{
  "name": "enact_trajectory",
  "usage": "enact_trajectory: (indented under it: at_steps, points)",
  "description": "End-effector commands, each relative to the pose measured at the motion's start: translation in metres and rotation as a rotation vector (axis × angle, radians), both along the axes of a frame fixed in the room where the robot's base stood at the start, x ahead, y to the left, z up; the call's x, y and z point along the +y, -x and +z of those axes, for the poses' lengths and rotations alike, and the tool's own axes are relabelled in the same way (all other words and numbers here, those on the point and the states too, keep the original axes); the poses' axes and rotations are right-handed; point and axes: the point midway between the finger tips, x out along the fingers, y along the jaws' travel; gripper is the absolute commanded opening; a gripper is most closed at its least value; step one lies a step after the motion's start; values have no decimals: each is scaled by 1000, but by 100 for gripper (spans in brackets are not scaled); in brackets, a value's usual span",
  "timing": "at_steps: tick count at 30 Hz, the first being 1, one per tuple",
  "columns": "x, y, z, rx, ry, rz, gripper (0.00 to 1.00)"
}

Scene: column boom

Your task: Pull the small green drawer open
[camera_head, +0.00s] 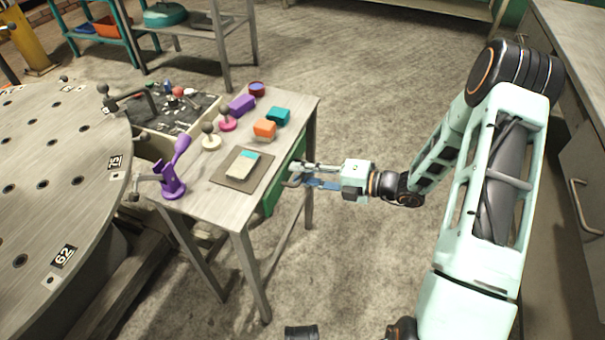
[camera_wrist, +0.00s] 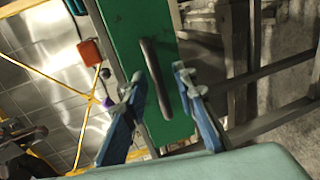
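The small green drawer (camera_head: 285,177) is under the top of the small grey table, on its right side; its front looks close to the table side. In the wrist view the green drawer front (camera_wrist: 128,25) fills the upper middle. A dark bar handle (camera_wrist: 156,78) runs along it, slightly tilted. My gripper (camera_head: 296,174) is at the drawer front, reaching in from the right. In the wrist view my gripper (camera_wrist: 160,84) is open, with one finger on each side of the handle. I cannot tell whether either finger touches it.
The table top (camera_head: 207,203) carries a purple stand (camera_head: 172,180), a dark mat (camera_head: 225,178) with a pale block, an orange block (camera_head: 264,129) and a teal block (camera_head: 279,116). A large round table (camera_head: 50,180) stands left. Open floor lies right of the small table.

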Motion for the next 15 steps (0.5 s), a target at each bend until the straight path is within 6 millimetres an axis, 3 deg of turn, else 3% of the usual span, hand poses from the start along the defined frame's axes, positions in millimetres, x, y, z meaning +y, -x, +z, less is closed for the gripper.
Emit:
enact_trajectory:
  at_steps: [1,8,15]
  points:
    - [0,0,0,0,0,0,25]
    - [0,0,0,0,0,1,0]
    - [0,0,0,0,0,1,0]
